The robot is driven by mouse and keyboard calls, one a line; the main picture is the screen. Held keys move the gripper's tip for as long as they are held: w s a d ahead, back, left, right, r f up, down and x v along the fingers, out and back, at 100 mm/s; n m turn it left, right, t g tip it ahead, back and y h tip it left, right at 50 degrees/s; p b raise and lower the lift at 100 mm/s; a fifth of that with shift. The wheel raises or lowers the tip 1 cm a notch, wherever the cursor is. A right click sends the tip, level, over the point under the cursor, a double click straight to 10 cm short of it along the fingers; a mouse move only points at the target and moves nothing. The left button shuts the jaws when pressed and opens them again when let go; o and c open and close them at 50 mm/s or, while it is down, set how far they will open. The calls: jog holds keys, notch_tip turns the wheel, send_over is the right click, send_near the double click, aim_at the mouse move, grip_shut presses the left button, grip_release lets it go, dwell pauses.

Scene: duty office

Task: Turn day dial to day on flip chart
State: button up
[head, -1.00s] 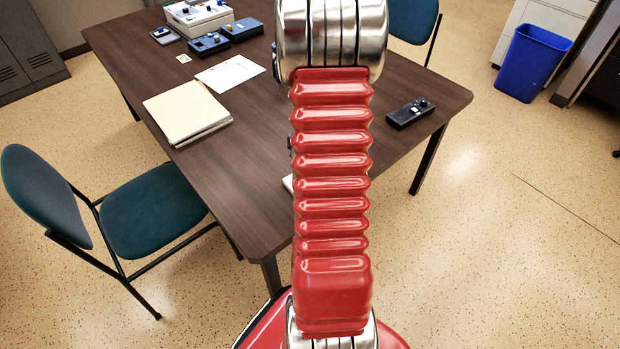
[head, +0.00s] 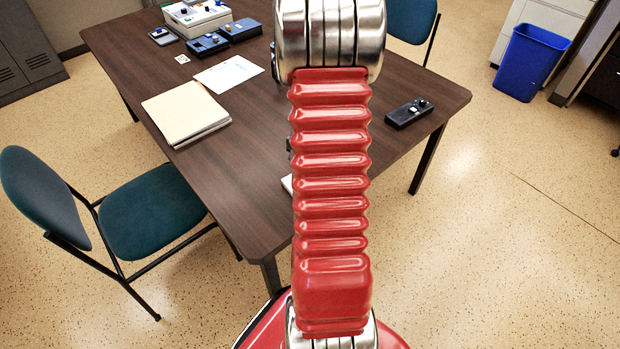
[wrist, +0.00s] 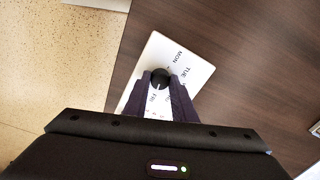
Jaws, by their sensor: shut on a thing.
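In the wrist view a white day dial plate (wrist: 153,55) lies on the brown table, with day names around it; MON and TUE are readable and part of what looks like FRI shows. Its round black knob (wrist: 160,76) sits between the fingertips of my gripper (wrist: 161,84), which is shut on it. Where the knob points is too small to tell. My gripper and wrist hide the lower part of the plate. In the head view my arm hides the gripper and most of the plate; a white edge (head: 287,184) shows beside the arm. I cannot pick out the flip chart for certain.
The table (head: 235,185) holds a paper stack (head: 186,112), a white sheet (head: 228,75), a white control box (head: 198,17), blue-topped devices (head: 208,44) and a black device (head: 409,113). A teal chair (head: 150,212) stands at left. A blue bin (head: 531,63) is at right.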

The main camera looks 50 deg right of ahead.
jog(key=shift+c, duration=0.2)
jog(key=shift+d, duration=0.1)
jog(key=shift+n, duration=0.3)
jog(key=n, duration=0.3)
jog(key=shift+n, duration=2.2)
jog(key=o, duration=1.1)
jog(key=shift+c, duration=0.2)
